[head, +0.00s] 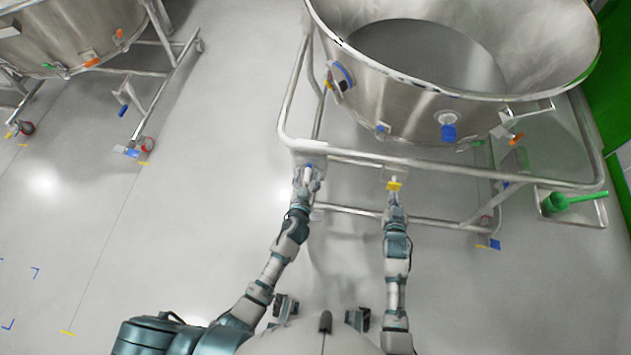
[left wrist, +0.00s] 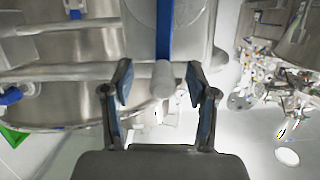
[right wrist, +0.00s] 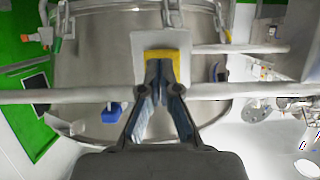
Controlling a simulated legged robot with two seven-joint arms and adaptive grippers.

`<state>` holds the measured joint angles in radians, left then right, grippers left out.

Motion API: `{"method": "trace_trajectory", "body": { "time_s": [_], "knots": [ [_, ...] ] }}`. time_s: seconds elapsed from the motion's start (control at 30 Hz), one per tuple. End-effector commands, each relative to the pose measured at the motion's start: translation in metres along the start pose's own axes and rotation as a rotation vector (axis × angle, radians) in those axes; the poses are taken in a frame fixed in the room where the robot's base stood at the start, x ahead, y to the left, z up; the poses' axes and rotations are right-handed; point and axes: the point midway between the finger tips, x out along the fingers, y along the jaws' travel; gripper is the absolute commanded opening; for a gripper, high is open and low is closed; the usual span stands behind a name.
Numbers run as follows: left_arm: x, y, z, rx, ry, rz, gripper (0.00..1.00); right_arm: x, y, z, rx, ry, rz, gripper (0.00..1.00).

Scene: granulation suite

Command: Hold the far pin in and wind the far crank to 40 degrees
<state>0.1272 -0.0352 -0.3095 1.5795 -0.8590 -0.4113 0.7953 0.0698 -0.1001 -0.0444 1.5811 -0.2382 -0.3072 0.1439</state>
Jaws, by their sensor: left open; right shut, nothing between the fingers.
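The crank shows in the left wrist view as a blue arm (left wrist: 164,30) with a pale grey knob (left wrist: 163,78) on a grey housing. My left gripper (head: 309,172) is open, with the knob between its spread fingers and gaps on both sides. In the head view the gripper mostly hides the crank. The pin has a yellow square head (right wrist: 162,54) on a pale plate (right wrist: 140,45); it also shows in the head view (head: 394,185). My right gripper (right wrist: 160,70) is shut and empty, its fingertips at the yellow face. I cannot tell how deep the pin sits.
Both fixtures are on a tubular steel frame (head: 440,163) around a large steel bowl (head: 410,95). A green scoop (head: 570,201) lies on a side tray at right. Another bowl on a frame (head: 80,30) stands at upper left. The floor between is clear.

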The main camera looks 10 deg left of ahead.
Motion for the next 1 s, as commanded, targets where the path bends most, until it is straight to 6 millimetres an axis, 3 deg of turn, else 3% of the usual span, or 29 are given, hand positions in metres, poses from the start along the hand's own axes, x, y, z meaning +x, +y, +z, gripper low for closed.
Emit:
{"method": "trace_trajectory", "body": {
  "time_s": [0.87,0.9,1.0],
  "knots": [
    [0.0,0.0,0.0,0.0,0.0,0.0,0.58,0.034,0.0,-0.012,0.0,0.0,0.001,0.0],
    [0.0,0.0,0.0,0.0,0.0,0.0,0.56,0.035,0.0,-0.012,0.0,0.0,0.001,0.0],
    [0.0,0.0,0.0,0.0,0.0,0.0,0.31,0.034,0.0,-0.012,0.0,0.0,0.001,0.0]
  ]
}}
